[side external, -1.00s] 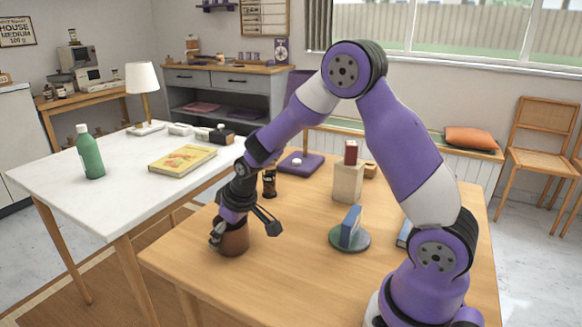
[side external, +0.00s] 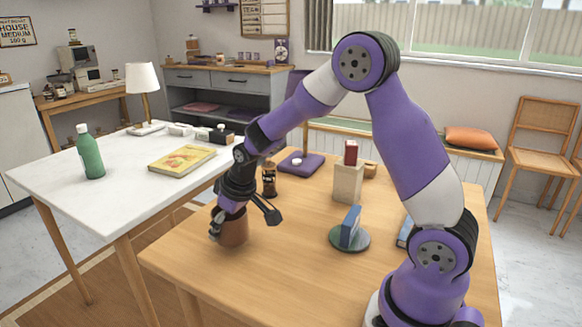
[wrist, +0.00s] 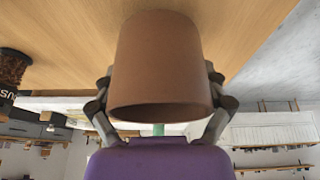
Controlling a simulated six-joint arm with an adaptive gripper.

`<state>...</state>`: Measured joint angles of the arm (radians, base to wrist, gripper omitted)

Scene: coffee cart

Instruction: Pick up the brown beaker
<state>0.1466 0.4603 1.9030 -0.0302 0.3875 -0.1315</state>
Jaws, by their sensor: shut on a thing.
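The brown beaker (side external: 235,230) is near the left edge of the wooden table, upright as seen in the side view. It also fills the middle of the wrist view (wrist: 160,65), its rim toward the camera. My gripper (side external: 243,224) is shut on the beaker, with one finger on each side of it in the wrist view (wrist: 160,88). In the side view the beaker appears a little above the table top; the exact gap under it is hard to tell.
A dark labelled jar (side external: 269,181) stands close behind the gripper. The front of the wooden table is clear.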

